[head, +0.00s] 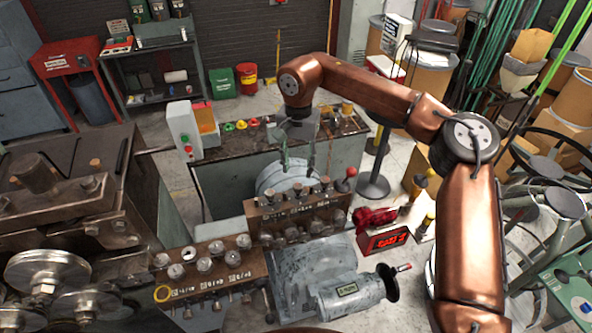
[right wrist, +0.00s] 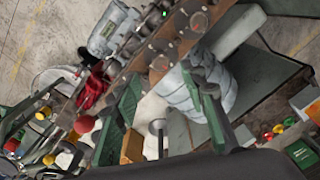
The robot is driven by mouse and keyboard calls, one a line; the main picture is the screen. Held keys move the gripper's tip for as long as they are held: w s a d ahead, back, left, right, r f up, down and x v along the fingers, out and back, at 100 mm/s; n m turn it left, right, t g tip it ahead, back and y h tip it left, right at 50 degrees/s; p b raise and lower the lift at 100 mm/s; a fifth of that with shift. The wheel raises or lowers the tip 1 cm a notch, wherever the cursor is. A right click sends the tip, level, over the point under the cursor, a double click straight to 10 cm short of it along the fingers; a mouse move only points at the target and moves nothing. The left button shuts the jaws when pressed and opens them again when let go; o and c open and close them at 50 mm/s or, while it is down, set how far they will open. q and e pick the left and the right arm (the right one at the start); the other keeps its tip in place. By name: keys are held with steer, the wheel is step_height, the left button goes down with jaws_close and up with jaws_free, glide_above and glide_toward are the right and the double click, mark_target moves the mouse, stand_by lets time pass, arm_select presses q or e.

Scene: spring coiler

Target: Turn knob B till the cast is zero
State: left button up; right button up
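Several grey knobs stand in a row on a brown block (head: 298,216) in the middle of the head view. A second brown block (head: 215,279) at lower left carries more knobs. The markings are too small to tell which knob is B, and no cast reading is legible. My right gripper (head: 298,168) points down behind the middle block, its two fingers apart and nothing between them. In the right wrist view its green fingers (right wrist: 160,82) are spread, with the knob block (right wrist: 165,50) beyond the tips. My left gripper is not in view.
A pale rounded drum (head: 280,178) lies just below my right gripper. A red-balled lever (head: 346,180) stands at the block's right end. A grey motor (head: 350,294) and a red toolbox (head: 386,241) are nearer. A workbench (head: 245,150) stands behind.

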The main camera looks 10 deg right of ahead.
mark_target(298, 186)
steer(key=shift+w+f, duration=0.1)
steer(key=shift+w, duration=0.3)
steer(key=shift+w+f, duration=0.1)
steer(key=shift+f, duration=0.25)
steer(key=f, duration=0.1)
steer(key=s+f, duration=0.1)
steer(key=f, duration=0.1)
steer(key=shift+d+f+p, duration=0.15)
steer(key=shift+f+p, duration=0.1)
steer(key=shift+p, duration=0.15)
steer(key=shift+w+f, duration=0.25)
steer(key=shift+f, duration=1.2)
steer(key=shift+s+f, duration=0.1)
steer(key=shift+f, duration=0.05)
steer(key=c, duration=0.7)
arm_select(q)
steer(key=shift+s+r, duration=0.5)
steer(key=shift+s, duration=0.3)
arm_select(e)
jaws_close()
